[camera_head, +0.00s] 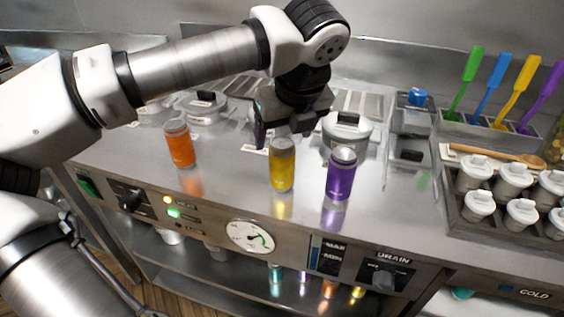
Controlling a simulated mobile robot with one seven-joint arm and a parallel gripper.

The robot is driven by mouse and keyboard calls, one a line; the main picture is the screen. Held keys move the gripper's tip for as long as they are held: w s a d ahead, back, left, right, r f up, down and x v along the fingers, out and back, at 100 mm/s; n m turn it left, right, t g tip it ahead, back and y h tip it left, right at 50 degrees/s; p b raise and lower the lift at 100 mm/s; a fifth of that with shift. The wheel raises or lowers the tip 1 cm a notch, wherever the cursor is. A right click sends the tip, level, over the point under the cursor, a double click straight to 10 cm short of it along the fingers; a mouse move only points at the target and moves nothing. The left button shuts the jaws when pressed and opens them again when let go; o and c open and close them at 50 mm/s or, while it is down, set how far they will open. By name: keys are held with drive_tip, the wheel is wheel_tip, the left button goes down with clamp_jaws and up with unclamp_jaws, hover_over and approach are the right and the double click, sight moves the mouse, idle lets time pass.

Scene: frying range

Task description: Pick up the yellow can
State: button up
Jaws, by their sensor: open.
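The yellow can (282,166) stands upright on the steel counter, between an orange can (179,144) on its left and a purple can (341,174) close on its right. My gripper (283,135) points down just above and behind the yellow can's top. Its jaws are open, and one finger shows to the left of the can. The other finger is partly hidden, so I cannot tell whether the gripper touches the can.
A lidded pot (347,132) stands behind the purple can. A tray of white lidded cups (481,205) and a holder with coloured spatulas (490,88) are at the right. The front panel has a gauge (250,237) and knobs. Counter in front of the cans is clear.

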sight(281, 156)
drive_tip(key=x, duration=0.3)
drive_tip(key=shift+d, duration=0.1)
drive_tip(key=shift+s+p+x, duration=0.15)
drive_tip(key=shift+p+x, duration=0.35)
drive_tip(key=shift+x, duration=0.8)
drive_tip(key=shift+s+p+x, duration=0.15)
drive_tip(key=shift+p+x, duration=0.3)
drive_tip(key=shift+x, duration=0.8)
drive_tip(key=shift+d+f, duration=0.15)
drive_tip(key=c, duration=1.1)
drive_tip(key=shift+c, duration=0.6)
